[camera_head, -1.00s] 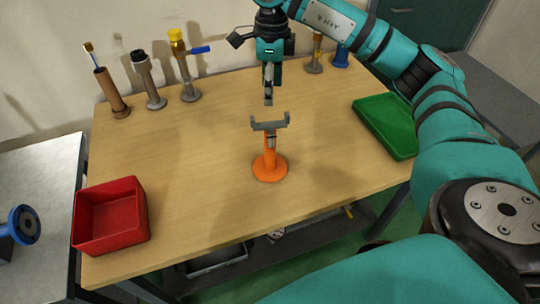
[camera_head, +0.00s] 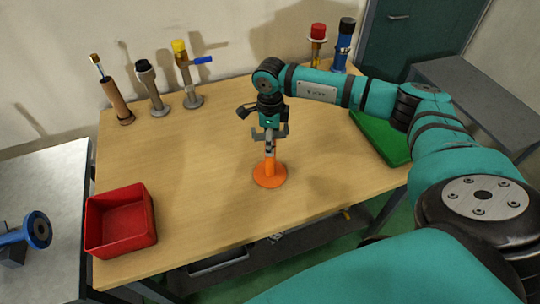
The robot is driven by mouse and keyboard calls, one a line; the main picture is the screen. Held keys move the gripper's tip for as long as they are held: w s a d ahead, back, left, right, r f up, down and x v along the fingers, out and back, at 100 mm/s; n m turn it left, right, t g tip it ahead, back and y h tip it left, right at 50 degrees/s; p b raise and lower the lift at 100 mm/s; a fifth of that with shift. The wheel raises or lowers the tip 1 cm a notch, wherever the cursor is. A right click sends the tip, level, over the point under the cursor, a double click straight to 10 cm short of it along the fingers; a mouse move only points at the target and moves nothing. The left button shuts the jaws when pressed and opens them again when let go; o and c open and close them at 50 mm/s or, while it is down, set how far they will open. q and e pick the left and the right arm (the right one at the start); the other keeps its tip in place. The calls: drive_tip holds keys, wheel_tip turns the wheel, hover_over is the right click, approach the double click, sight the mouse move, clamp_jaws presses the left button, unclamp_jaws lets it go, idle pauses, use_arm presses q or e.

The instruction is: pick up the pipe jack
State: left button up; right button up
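The pipe jack (camera_head: 269,174) stands upright at the middle of the wooden table. It has a round orange base, an orange post and a grey forked head. My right gripper (camera_head: 268,148) points down at the jack's head, and its fingers overlap the grey fork and upper post in the picture. I cannot tell whether the fingers touch the jack or how far apart they are. My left gripper is out of view.
A red bin (camera_head: 121,221) sits at the table's front left. A green tray (camera_head: 381,139) lies at the right, partly behind my arm. Several pipe fittings, including a yellow-topped valve (camera_head: 188,78), stand along the back. Open tabletop surrounds the jack.

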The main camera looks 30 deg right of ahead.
sight(270, 159)
drive_tip(key=shift+w+f, duration=0.1)
drive_tip(key=shift+f, duration=1.15)
clamp_jaws()
drive_tip(key=shift+r, duration=0.1)
